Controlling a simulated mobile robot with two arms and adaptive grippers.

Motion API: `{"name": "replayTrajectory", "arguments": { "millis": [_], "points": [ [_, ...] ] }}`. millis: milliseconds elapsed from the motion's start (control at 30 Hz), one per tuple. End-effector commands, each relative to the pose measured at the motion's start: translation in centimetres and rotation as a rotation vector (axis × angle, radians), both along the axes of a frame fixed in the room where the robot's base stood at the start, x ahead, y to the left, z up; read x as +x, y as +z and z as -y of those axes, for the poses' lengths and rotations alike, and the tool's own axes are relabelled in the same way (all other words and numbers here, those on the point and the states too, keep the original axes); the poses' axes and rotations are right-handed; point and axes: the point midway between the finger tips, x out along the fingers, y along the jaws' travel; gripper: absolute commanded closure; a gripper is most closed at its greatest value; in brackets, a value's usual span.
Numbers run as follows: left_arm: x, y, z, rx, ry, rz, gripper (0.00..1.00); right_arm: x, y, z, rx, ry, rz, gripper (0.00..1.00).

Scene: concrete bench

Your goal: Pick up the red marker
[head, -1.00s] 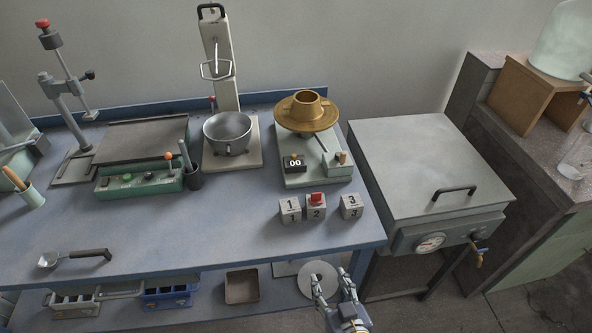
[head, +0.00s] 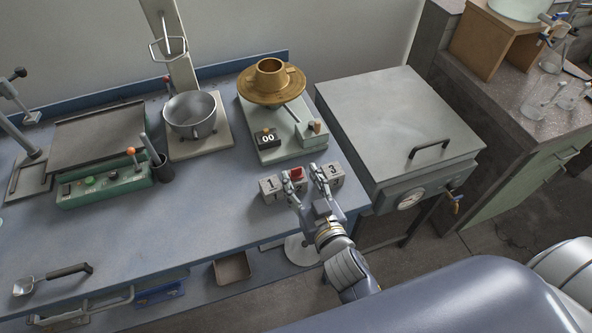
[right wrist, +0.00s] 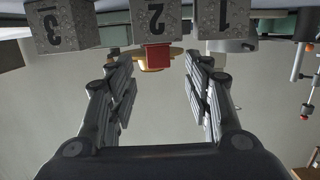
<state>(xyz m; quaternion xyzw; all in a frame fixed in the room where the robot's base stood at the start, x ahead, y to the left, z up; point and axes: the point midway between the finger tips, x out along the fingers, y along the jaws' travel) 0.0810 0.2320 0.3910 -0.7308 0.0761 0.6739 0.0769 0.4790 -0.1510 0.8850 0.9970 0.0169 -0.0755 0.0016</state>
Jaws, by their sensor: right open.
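The red marker (head: 297,174) is a small red block. It sits on top of the middle grey cube, numbered 2, at the front right of the bench. My right gripper (head: 308,188) is open and empty, just in front of the numbered cubes, and partly hides the middle cube in the head view. In the right wrist view, which is upside down, the red marker (right wrist: 157,57) shows beyond and between the spread fingers (right wrist: 160,85). No finger appears to touch it. My left gripper is not in view.
Cube 1 (head: 270,188) and cube 3 (head: 333,174) flank the middle cube closely. Behind them stands a pale green device (head: 283,151) with a brass piece (head: 270,83). A grey lidded box (head: 395,125) is to the right. The bench's front middle is clear.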

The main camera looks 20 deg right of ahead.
Motion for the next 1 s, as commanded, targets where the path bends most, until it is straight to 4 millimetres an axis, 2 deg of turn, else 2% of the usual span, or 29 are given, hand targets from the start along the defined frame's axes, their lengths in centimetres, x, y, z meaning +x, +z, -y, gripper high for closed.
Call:
{"name": "replayTrajectory", "arguments": {
  "millis": [133, 300, 600, 800, 1000],
  "points": [
    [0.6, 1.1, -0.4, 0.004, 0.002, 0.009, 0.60, 2.3, 0.1, 0.1, -0.001, 0.000, 0.002, 0.53],
    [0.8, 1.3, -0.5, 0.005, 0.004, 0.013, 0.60, 4.1, -0.4, 0.0, 0.000, 0.001, 0.001, 0.53],
    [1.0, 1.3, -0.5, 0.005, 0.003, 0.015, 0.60, 4.5, -0.6, -0.1, 0.000, 0.001, 0.000, 0.53],
    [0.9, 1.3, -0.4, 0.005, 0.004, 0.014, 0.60, 4.5, -0.6, -0.1, 0.000, 0.001, 0.000, 0.87],
    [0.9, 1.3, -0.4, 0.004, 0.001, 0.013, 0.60, 4.4, -0.6, -0.1, 0.001, 0.001, 0.000, 0.88]
  ]
}}
